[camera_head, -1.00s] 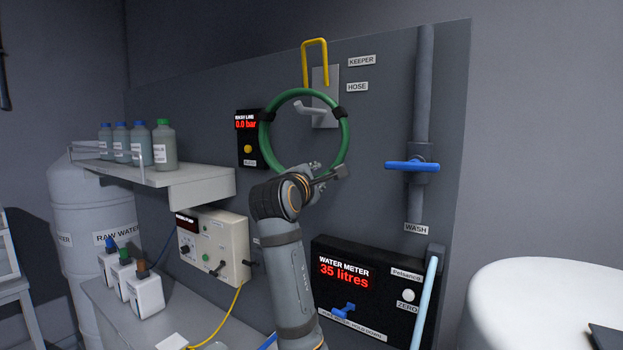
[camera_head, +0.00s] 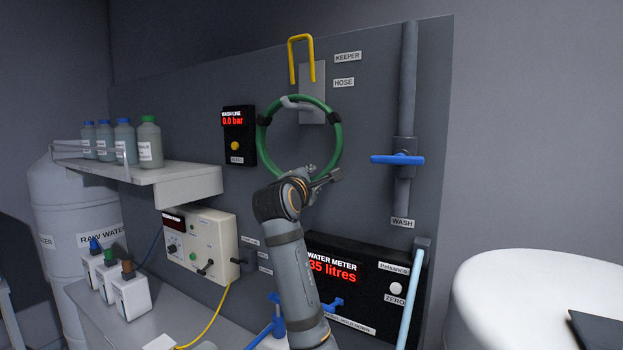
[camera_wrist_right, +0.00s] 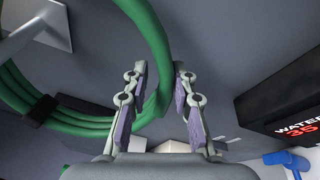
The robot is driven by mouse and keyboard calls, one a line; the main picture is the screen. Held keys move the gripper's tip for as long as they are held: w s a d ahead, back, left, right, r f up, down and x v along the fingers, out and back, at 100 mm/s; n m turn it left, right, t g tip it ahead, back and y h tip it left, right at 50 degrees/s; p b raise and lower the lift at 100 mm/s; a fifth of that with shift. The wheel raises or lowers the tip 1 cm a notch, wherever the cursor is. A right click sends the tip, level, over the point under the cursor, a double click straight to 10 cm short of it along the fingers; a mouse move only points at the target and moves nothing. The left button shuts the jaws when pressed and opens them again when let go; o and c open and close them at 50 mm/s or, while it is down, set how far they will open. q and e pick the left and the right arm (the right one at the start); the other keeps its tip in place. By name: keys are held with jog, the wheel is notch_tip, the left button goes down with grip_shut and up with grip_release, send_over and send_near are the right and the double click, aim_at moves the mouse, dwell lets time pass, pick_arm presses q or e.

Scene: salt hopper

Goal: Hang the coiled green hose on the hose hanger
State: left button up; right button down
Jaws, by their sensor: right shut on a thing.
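The coiled green hose (camera_head: 337,150), a ring with black ties, is upright in front of the panel. The grey hose hanger (camera_head: 313,112) has a plate and a peg, and the ring's top lies at the peg; I cannot tell whether it rests on it. A yellow keeper (camera_head: 301,40) stands above the peg. My right gripper (camera_head: 324,177) is shut on the hose at the ring's lower right. In the right wrist view, the hose (camera_wrist_right: 150,35) runs down between the fingers (camera_wrist_right: 158,85), and the hanger plate (camera_wrist_right: 55,28) shows upper left. My left gripper is not in view.
A blue-handled valve (camera_head: 397,160) on a grey pipe is to the right. The water meter box (camera_head: 360,282) is below right. A shelf (camera_head: 165,180) with several bottles juts out at the left. A white rounded tank (camera_head: 525,300) stands lower right.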

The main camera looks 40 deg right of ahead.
jog(key=shift+w+f, duration=0.1)
jog(key=shift+f, duration=0.2)
jog(key=c, duration=1.3)
grip_release()
jog(key=shift+o, duration=1.4)
jog(key=shift+w, duration=0.15)
jog(key=shift+a, duration=0.1)
jog(key=v, duration=1.2)
